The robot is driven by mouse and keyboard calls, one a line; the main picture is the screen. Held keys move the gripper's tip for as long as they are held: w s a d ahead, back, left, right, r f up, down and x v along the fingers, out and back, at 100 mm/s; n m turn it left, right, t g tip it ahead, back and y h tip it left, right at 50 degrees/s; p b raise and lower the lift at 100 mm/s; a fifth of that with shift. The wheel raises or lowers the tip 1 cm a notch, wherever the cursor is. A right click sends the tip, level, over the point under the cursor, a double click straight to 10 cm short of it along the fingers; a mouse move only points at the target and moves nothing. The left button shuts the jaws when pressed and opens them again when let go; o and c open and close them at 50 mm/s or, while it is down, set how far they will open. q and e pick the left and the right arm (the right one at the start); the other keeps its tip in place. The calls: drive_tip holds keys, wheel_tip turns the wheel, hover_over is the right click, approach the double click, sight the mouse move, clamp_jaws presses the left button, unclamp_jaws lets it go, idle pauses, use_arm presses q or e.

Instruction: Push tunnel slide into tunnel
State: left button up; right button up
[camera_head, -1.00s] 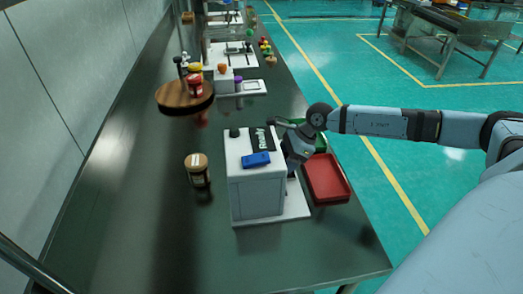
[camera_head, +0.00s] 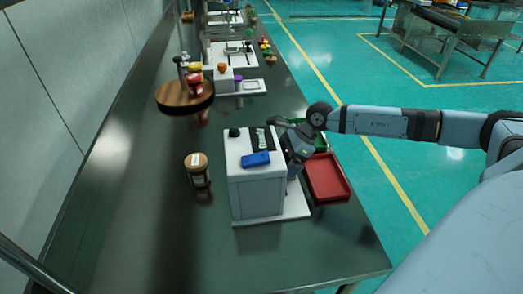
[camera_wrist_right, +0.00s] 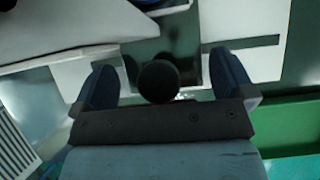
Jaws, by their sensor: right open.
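The white sieve machine (camera_head: 255,190) stands on a white base plate on the bench, with a black display panel (camera_head: 263,138) on top. My right gripper reaches its right side; in the head view its fingertips are hidden behind the machine. In the right wrist view the gripper (camera_wrist_right: 164,72) is open, with its two blue fingers apart. A round black knob (camera_wrist_right: 159,81) sits between them, with a visible gap on each side. It appears to be the tunnel slide's handle, in front of a dark opening between white walls. How far the slide is in cannot be told. My left gripper is not in view.
A blue block (camera_head: 256,159) and a black knob (camera_head: 234,132) are on the machine's top. A red tray (camera_head: 328,178) and a green tray (camera_head: 320,141) lie to its right. The front of the bench is clear.

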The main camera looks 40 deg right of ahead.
drive_tip(key=shift+s+r+p, duration=0.25)
drive_tip(key=shift+s+p, duration=0.1)
drive_tip(key=p+v, duration=0.1)
drive_tip(key=v, duration=0.3)
drive_tip(key=shift+r, duration=0.2)
drive_tip(key=shift+p+v, duration=1.05)
drive_tip(key=shift+v, duration=0.95)
drive_tip(key=shift+w+d, duration=0.1)
